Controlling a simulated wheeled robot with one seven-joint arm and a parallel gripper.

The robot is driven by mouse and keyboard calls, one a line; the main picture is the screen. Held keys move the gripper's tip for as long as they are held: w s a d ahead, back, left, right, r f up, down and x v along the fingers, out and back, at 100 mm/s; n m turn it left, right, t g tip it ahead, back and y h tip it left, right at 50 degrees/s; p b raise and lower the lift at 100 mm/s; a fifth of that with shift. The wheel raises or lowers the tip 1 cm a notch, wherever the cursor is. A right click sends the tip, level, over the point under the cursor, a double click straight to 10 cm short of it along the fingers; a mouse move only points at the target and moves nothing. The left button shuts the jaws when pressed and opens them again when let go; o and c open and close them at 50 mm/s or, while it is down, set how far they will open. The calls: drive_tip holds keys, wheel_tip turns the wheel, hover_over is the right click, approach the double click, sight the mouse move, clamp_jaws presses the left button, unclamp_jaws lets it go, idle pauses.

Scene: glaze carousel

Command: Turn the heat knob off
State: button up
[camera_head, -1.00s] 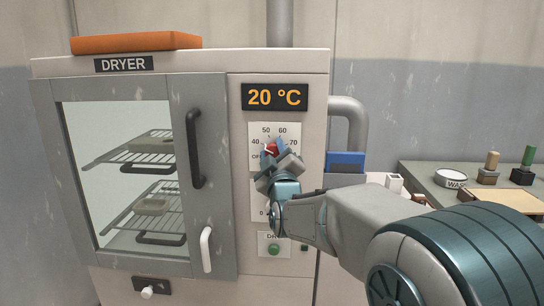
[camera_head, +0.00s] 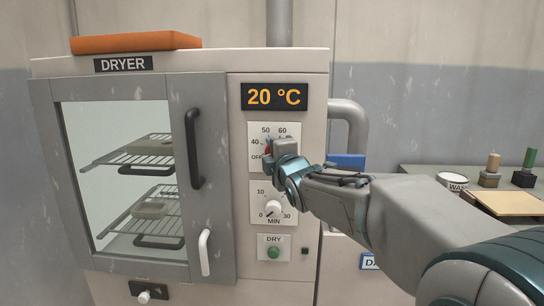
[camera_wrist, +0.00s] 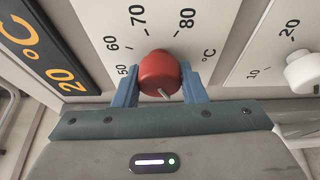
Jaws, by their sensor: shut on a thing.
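The red heat knob (camera_wrist: 159,72) sits on the upper white dial plate (camera_head: 287,130), which is marked OFF and from 40 upward. My gripper (camera_wrist: 159,88) is shut on the knob, with one blue-grey finger on each side of it. A light pointer mark on the knob points toward my gripper's palm in the wrist view, away from the 70 and 80 marks. The palm hides the marks there, so I cannot tell which one it meets. In the head view my gripper (camera_head: 271,153) covers most of the knob (camera_head: 267,149).
The orange display (camera_head: 274,97) reads 20 °C. A white timer knob (camera_head: 273,208) and a green DRY button (camera_head: 273,252) lie below the heat dial. The dryer's door handles (camera_head: 194,148) (camera_head: 205,251) stand out to the left. A blue item (camera_head: 346,160) is behind my arm.

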drive_tip(key=shift+r+n+g, duration=0.1)
drive_tip(key=shift+n+g, duration=0.2)
drive_tip(key=shift+n, duration=0.4)
drive_tip(key=o, duration=1)
drive_tip(key=v, duration=1.3)
drive_tip(key=shift+s+d+b, duration=0.15)
drive_tip(key=shift+s+b, duration=0.15)
drive_tip(key=shift+s, duration=0.05)
